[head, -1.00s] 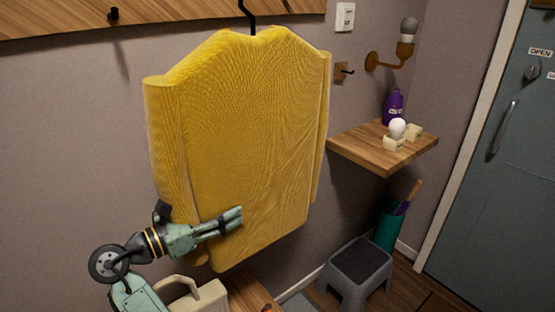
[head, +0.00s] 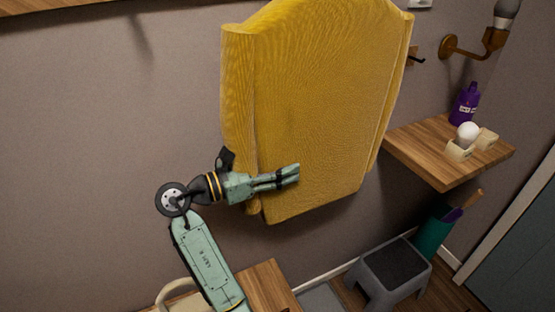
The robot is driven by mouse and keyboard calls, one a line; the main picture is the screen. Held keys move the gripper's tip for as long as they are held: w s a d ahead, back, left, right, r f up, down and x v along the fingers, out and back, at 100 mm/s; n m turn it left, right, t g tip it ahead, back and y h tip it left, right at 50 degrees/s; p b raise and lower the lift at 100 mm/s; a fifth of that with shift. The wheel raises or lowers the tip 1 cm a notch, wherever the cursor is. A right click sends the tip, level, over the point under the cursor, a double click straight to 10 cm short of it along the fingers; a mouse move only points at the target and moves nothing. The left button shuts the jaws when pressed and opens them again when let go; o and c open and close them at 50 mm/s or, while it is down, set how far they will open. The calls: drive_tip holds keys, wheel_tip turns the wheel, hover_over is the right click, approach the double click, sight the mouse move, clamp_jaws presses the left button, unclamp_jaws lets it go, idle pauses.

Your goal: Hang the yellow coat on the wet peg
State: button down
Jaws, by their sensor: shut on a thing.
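The yellow coat (head: 320,100) hangs upright in front of the grey wall, its top cut off by the upper edge of the head view. What holds it at the top is out of view. My gripper (head: 288,175) lies across the coat's lower left front, with its fingers pointing right. It is shut on the coat, though the pinched cloth is hard to make out. No label marking a wet peg shows. The wooden rail (head: 50,8) shows only as a strip at the top left, with no peg on it in view.
A small dark hook (head: 416,59) and a brass lamp (head: 470,45) are on the wall right of the coat. The wooden shelf (head: 415,150) holds a purple bottle (head: 465,105) and a white bulb (head: 467,134). A grey step stool (head: 388,270) stands below. The wall at left is bare.

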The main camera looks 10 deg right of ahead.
sight(313, 162)
drive_tip(key=shift+s+x, duration=0.15)
drive_tip(key=shift+x, duration=2)
drive_tip(key=shift+s+x, duration=0.1)
drive_tip(key=shift+x, duration=2)
drive_tip(key=shift+f, duration=0.65)
drive_tip(key=c, duration=1)
unclamp_jaws()
drive_tip(key=shift+o, duration=1.4)
drive_tip(key=shift+f, duration=0.1)
drive_tip(key=shift+f, duration=0.1)
